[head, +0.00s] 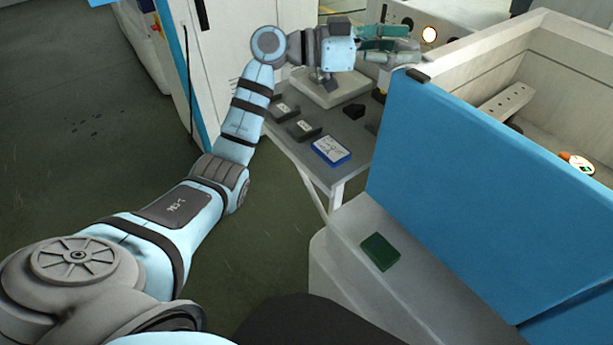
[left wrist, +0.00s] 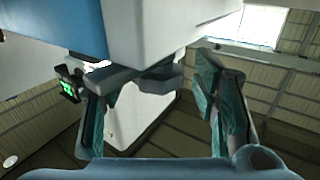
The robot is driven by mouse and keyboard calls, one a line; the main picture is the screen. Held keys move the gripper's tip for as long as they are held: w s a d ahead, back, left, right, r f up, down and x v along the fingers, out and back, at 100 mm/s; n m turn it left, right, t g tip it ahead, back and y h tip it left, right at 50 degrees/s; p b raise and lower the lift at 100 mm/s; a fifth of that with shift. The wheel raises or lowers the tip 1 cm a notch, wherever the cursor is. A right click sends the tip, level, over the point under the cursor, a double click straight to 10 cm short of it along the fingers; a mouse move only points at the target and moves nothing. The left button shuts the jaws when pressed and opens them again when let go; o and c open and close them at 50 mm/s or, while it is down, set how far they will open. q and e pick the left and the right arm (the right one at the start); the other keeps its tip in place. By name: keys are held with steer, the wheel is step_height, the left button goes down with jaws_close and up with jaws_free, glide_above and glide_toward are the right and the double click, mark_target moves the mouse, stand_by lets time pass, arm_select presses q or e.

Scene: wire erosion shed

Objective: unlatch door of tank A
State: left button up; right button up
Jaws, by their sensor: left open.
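A tank with pale walls (head: 535,48) and a blue front door (head: 480,185) stands at the right of the head view. No letter on it is readable. A small dark piece (head: 418,75), which may be its latch, sits on the door's top left corner. My left gripper (head: 398,44) is open just beyond that corner, its teal-padded fingers pointing right. In the left wrist view, my left gripper (left wrist: 160,110) has its fingers apart, with a grey protruding part (left wrist: 155,80) of a pale body between or behind them; contact cannot be told. My right gripper is not in view.
A grey table (head: 345,172) left of the door holds a blue-edged card (head: 331,150), small dark blocks (head: 303,130) and a pale base (head: 330,90). A green pad (head: 380,251) lies on the ledge below the door. A white cabinet (head: 220,60) stands behind my arm. Open floor lies left.

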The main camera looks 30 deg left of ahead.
mark_target(401, 48)
arm_select(q)
steer(key=n+t+y+p, duration=0.2)
steer(key=y+p, duration=0.1)
steer(key=p, duration=0.2)
steer(key=r+n+t+y+p, duration=0.1)
steer(key=n+t+y+p, duration=0.1)
steer(key=p, duration=0.3)
steer(key=d+r+n+t+y+p, duration=0.1)
steer(key=n+t+y+p, duration=0.1)
steer(key=n+y+p, duration=0.1)
steer(key=shift+s+n+t+y+p, duration=0.35)
steer(key=shift+y+p, duration=0.25)
steer(key=shift+p, duration=0.75)
steer(key=s, duration=0.1)
steer(key=s+f, duration=0.1)
steer(key=s+a+y, duration=0.1)
steer(key=shift+s+f+n+b, duration=0.2)
steer(key=shift+n+b, duration=0.05)
steer(key=shift+b, duration=0.1)
steer(key=v, duration=1)
steer(key=s+a+f+n+g+y+b, duration=0.1)
steer(key=a+f+g+y+b, duration=0.1)
steer(key=f, duration=1.3)
steer(key=s+a+f+n+g+y+b, duration=0.1)
steer(key=s+a+f+g+b, duration=0.1)
steer(key=f, duration=1.4)
steer(key=shift+a+f+g+y+b, duration=0.35)
steer(key=shift+a+g+b, duration=0.35)
steer(key=shift+a+g, duration=0.25)
steer(key=shift+r, duration=0.1)
